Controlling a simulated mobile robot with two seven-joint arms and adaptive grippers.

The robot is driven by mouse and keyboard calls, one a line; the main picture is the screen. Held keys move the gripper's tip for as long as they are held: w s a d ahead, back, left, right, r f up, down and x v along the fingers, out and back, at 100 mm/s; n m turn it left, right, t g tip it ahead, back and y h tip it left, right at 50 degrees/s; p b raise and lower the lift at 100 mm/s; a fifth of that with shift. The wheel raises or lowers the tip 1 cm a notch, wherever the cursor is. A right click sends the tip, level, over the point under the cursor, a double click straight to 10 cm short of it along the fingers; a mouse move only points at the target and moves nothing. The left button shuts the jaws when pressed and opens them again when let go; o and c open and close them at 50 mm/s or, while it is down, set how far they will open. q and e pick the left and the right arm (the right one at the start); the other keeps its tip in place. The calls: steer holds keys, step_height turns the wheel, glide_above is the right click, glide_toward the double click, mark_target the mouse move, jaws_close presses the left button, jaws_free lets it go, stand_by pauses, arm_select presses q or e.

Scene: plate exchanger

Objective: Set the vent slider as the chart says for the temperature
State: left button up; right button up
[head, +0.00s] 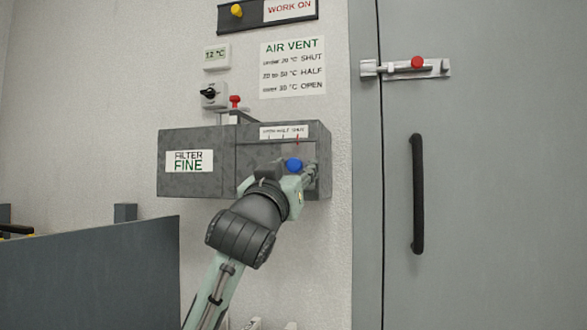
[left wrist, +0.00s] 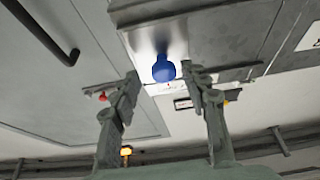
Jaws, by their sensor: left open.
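The vent slider's blue knob (head: 294,165) sits at the right part of the grey filter box's front, below a small scale label (head: 284,132) whose words are too small to read surely. The knob lies near the rightmost mark. The air vent chart (head: 292,68) reads under 20 °C SHUT, 20 to 30 HALF, over 30 OPEN. The temperature display (head: 216,57) appears to read 12 °C. My left gripper (head: 303,176) is open at the knob. In the left wrist view the blue knob (left wrist: 163,69) stands between the spread fingers (left wrist: 160,82), with gaps beside it.
The grey box (head: 200,184) bears a FILTER FINE label. A red knob (head: 235,101) stands above it, next to a black rotary switch (head: 210,93). A grey door with a black handle (head: 417,195) and a red-knobbed bolt (head: 417,63) is at right. A dark panel (head: 90,275) is lower left.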

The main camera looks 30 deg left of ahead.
arm_select(q)
steer(key=v, duration=0.7)
steer(key=shift+s, duration=0.25)
steer(key=shift+d, duration=0.15)
